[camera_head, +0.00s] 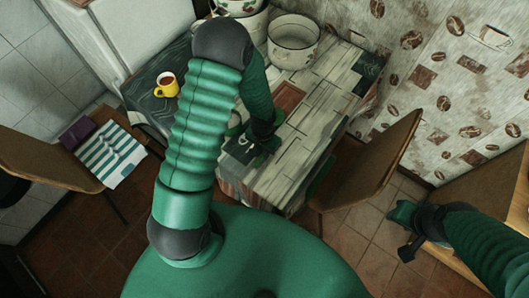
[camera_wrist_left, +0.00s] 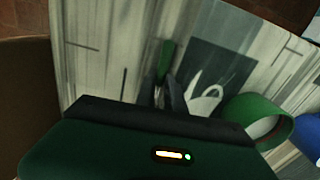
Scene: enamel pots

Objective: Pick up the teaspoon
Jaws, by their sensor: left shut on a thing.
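My left gripper (camera_head: 262,146) reaches down over the front part of the patterned table (camera_head: 310,130). In the left wrist view its dark fingers (camera_wrist_left: 172,95) are shut on a slim green piece, which looks like the teaspoon (camera_wrist_left: 165,60). The piece sticks out past the fingers, close over the tabletop; whether it touches the top I cannot tell. The rest of it is hidden by the gripper. In the head view I cannot make out the teaspoon. My right gripper (camera_head: 406,232) hangs at the lower right, away from the table, its jaw opening unclear.
A green ring-shaped rim (camera_wrist_left: 260,120) and a blue thing (camera_wrist_left: 308,137) lie close beside my left gripper. A yellow mug (camera_head: 167,85) stands at the table's left. A white enamel pot (camera_head: 294,41) stands at the back. Chairs (camera_head: 375,165) flank the table.

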